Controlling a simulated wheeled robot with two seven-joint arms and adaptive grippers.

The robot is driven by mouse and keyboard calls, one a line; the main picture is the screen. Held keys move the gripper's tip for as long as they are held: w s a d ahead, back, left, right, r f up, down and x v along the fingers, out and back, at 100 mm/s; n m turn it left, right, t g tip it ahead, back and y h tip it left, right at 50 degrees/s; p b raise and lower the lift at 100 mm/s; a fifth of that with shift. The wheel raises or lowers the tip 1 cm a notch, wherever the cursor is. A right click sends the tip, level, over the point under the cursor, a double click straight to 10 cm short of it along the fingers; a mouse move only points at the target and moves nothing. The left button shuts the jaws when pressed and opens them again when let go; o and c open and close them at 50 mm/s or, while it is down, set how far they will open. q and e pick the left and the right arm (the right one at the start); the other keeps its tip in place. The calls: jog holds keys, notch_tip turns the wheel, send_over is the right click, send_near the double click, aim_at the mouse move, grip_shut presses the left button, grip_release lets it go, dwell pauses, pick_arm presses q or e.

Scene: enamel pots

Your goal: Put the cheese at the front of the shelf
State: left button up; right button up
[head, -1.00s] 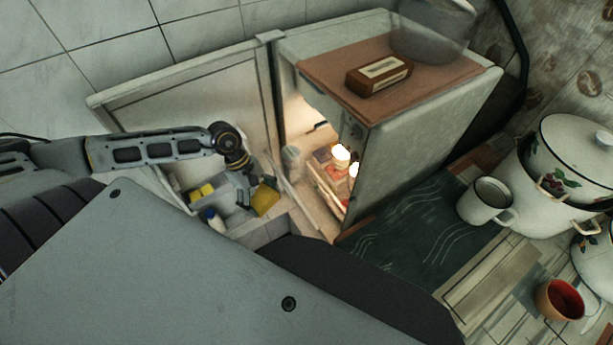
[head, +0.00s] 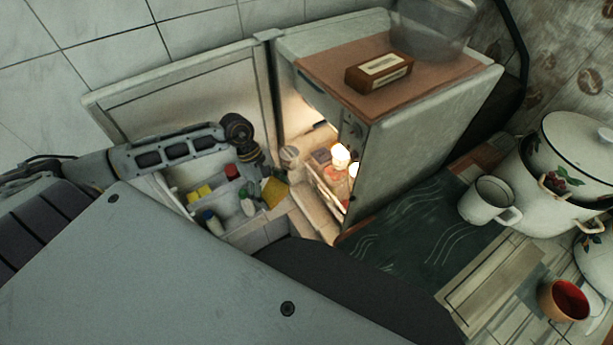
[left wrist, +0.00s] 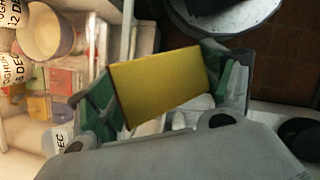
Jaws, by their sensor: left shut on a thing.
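The cheese is a yellow block (head: 274,193), held up in front of the open fridge, near its door bins. It also fills the middle of the left wrist view (left wrist: 160,85). My left gripper (head: 267,180) is shut on it, with a green-padded finger at each side in the left wrist view. The fridge's lit inside, with its shelf (head: 306,200), opens just right of the cheese. Jars and small packs stand on the shelf, seen in part. My right gripper is not in view.
The open fridge door (head: 185,90) stands at the left; its bins hold yellow blocks (head: 199,193), bottles and a red-topped item. A wooden box (head: 379,73) lies on the fridge top. A white mug (head: 487,200), enamel pots and a red bowl (head: 564,300) stand at right.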

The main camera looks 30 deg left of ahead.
pick_arm(q)
jog(key=shift+w+d, duration=0.9)
jog(key=shift+w, duration=1.15)
jog(key=shift+w+d, duration=0.95)
jog(key=shift+w, duration=1.05)
jog(key=shift+w+d, duration=0.9)
jog(key=shift+w, duration=1.15)
jog(key=shift+f, duration=1.7)
jog(key=shift+f, duration=0.15)
jog(key=o, duration=1.1)
jog(key=v, duration=1.2)
